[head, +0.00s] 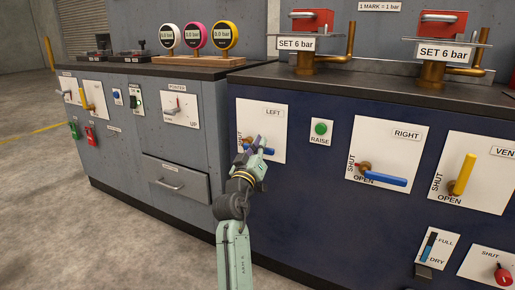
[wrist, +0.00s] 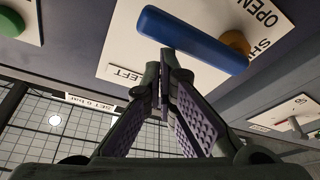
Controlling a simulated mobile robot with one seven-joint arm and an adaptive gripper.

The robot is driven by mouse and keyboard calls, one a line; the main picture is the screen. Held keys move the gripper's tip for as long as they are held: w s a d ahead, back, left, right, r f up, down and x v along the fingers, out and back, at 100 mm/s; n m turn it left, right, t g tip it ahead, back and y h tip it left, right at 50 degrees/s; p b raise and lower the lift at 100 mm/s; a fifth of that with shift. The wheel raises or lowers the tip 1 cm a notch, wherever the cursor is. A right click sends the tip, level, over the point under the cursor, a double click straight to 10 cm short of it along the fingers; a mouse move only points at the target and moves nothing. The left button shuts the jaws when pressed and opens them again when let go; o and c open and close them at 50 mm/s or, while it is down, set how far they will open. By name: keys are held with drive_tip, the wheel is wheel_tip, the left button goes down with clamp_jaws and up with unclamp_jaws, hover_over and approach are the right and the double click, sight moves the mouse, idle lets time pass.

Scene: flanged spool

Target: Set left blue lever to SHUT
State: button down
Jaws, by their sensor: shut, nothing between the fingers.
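The left blue lever (wrist: 190,38) lies roughly horizontal in the wrist view, on the white LEFT plate (wrist: 120,40). Its brass pivot (wrist: 235,40) is at the lever's right end there, near the lettering SHUT and OPEN. In the head view the LEFT plate (head: 265,113) is left of centre, and my gripper hides much of the lever, which points right from its pivot. My gripper (head: 258,142) is at the lever; its fingers (wrist: 164,75) are shut and empty. Their tips are right at the lever's edge on the LEFT label's side; I cannot tell whether they touch it.
Right of the plate are a green RAISE button (head: 320,128), the RIGHT plate's blue lever (head: 385,179) and a yellow lever (head: 463,174). Brass fittings with red tops (head: 312,20) stand on the counter. Open floor (head: 60,220) lies left.

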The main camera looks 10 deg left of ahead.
drive_tip(key=shift+d+f, duration=0.15)
drive_tip(key=shift+f, duration=0.3)
idle(0.3)
